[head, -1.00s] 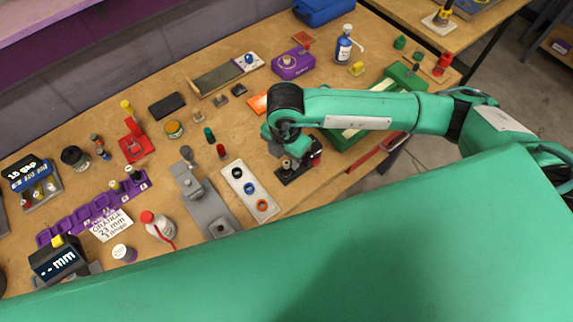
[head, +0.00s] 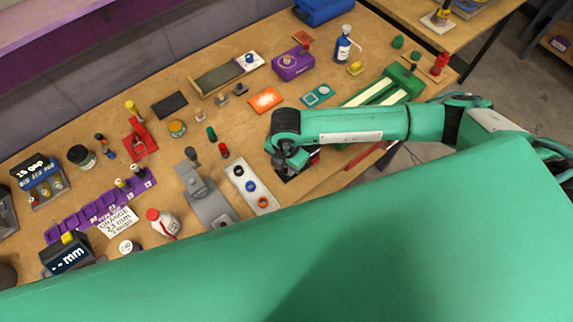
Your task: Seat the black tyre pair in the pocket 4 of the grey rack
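A black ring (head: 238,170) sits at the top of a pale strip (head: 245,178), above a blue ring and an orange ring; I cannot tell whether it is the black tyre pair. No rack with readable pocket numbers is clear to me. A purple row of pockets (head: 68,228) lies at the left, and a grey lever fixture (head: 212,208) stands left of the strip. My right gripper (head: 287,170) points down over a dark block at the table's near side, right of the strip. Its fingertips and anything between them are hidden. My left gripper is not in view.
A red-capped bottle (head: 162,222) and a display box (head: 68,255) stand at the front left. A red stand (head: 140,140) and small dark and red pegs stand mid-table. An orange pad (head: 265,99) and a green track (head: 385,88) lie behind my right arm.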

